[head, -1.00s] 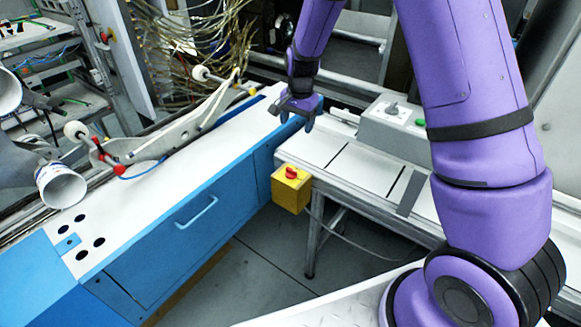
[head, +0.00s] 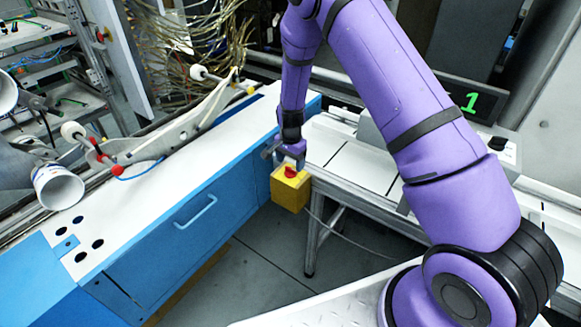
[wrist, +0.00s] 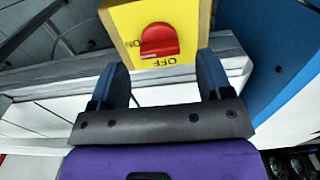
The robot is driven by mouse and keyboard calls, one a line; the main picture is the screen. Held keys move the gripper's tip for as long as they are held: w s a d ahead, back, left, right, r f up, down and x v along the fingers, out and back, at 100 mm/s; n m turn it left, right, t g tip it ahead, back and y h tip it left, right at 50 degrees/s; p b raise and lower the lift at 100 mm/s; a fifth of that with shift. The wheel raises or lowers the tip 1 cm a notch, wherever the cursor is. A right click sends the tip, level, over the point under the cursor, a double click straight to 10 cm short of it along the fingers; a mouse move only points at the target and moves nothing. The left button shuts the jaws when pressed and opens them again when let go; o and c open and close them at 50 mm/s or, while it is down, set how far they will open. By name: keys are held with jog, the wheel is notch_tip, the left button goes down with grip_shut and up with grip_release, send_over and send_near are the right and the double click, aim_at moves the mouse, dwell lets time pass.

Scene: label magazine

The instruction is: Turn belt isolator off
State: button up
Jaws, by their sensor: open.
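The belt isolator is a yellow box (head: 290,192) with a red knob (head: 290,172), at the corner of the white conveyor bench. My gripper (head: 288,157) is open, directly above and behind the knob in the head view, partly covering it. In the wrist view the red knob (wrist: 160,40) lies just beyond the fingertips, in line with the gap between my open fingers (wrist: 163,72). The yellow face (wrist: 125,20) bears upside-down ON at the left of the knob and OFF below it. I cannot tell which mark the knob points to, or whether a finger touches it.
A blue cabinet (head: 150,250) with a white top stands left of the isolator. The white bench (head: 345,160) runs right from it. A grey cable hangs below the box. A display (head: 470,103) shows a green 1. Open floor (head: 255,265) lies in front.

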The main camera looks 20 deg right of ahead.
aim_at(291, 171)
jog(key=shift+f, duration=1.45)
jog(key=c, duration=0.9)
